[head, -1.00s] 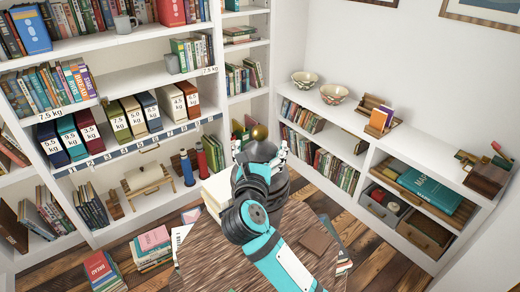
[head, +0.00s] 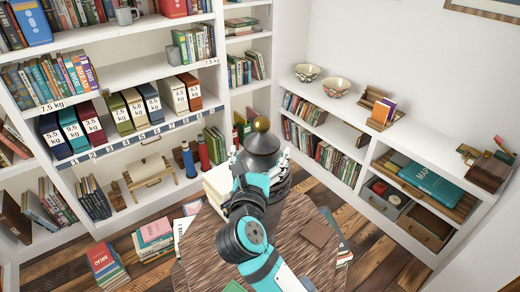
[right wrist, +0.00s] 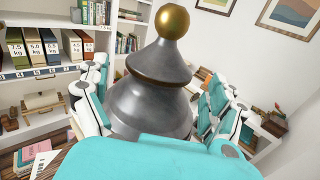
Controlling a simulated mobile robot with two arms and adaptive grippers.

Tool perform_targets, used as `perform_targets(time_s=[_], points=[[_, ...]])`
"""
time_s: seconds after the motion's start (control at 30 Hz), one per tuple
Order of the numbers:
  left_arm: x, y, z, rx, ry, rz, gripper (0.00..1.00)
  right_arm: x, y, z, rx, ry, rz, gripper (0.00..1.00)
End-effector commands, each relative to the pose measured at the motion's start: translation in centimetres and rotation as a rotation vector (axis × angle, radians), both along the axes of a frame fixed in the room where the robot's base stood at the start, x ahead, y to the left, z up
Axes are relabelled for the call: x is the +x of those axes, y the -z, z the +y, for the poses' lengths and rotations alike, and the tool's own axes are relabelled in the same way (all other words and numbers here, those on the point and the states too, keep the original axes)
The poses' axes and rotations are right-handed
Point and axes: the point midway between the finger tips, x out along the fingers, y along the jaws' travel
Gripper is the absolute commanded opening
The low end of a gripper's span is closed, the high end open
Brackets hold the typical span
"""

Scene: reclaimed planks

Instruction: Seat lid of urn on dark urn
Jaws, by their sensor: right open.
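The dark grey lid of the urn (head: 262,144), with a gold knob on top, rests on the dark urn (right wrist: 150,108) above the round wooden table. In the right wrist view the lid (right wrist: 160,62) shows as a cone with a gold line at its lower edge, directly over the urn's wider body. I see no clear gap between them, but cannot tell whether the lid is fully down. My right gripper (head: 260,166) is open, its white and teal fingers apart on either side of the urn; contact is unclear. My arm hides the urn's lower part. My left gripper is not in view.
The round wooden table (head: 305,215) carries a brown flat item (head: 316,233) and pale books (head: 217,185) near the urn. Shelves stand behind and to the right, with two bowls (head: 335,88) on the right one. Book stacks (head: 155,235) lie on the floor at left.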

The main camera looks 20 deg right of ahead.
Motion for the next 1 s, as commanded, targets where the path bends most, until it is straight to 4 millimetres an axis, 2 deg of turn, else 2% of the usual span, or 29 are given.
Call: perform_targets(time_s=[0.63, 1.0], points=[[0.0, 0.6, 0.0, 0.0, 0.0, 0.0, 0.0, -4.7, 0.1, 2.2, 0.001, -0.001, 0.0, 0.95], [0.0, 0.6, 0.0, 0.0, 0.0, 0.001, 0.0, -5.2, 0.0, 2.4, 0.001, 0.0, 0.0, 0.95]])
